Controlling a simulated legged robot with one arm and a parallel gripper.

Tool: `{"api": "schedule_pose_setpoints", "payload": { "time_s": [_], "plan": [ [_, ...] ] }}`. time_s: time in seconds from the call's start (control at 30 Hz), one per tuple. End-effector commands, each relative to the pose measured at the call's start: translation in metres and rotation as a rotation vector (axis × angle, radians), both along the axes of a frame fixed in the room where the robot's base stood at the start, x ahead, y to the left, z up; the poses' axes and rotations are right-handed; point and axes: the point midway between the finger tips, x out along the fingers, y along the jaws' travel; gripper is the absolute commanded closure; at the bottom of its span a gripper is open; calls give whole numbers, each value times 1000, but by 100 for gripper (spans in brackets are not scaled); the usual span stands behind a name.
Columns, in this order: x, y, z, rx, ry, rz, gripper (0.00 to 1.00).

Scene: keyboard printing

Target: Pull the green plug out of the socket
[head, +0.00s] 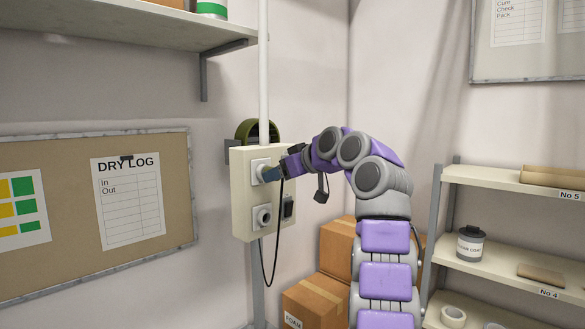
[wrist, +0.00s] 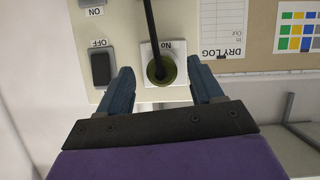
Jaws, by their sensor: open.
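In the wrist view, the round green plug (wrist: 161,70) sits in a square white socket plate (wrist: 149,49), with a black cable running up the picture from it. My gripper (wrist: 162,84) is open, with one blue finger on each side of the plug and a visible gap on both sides. In the head view, my gripper (head: 267,174) is at the upper socket of the pale wall box (head: 241,199). The plug is hard to make out there behind the fingers. The black cable (head: 264,262) hangs in a loop below.
A green coil (head: 250,128) hangs above. Cardboard boxes (head: 316,300) and a shelf (head: 490,252) stand at right.

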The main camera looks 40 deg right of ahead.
Motion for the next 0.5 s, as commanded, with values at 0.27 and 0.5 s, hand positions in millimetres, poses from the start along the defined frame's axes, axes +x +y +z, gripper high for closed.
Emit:
{"api": "schedule_pose_setpoints", "payload": {
  "time_s": [0.27, 0.5],
  "plan": [
    [10, 0, -4, 0, -2, -1, 34],
    [10, 1, -4, 0, -2, -1, 39]
  ]
}}
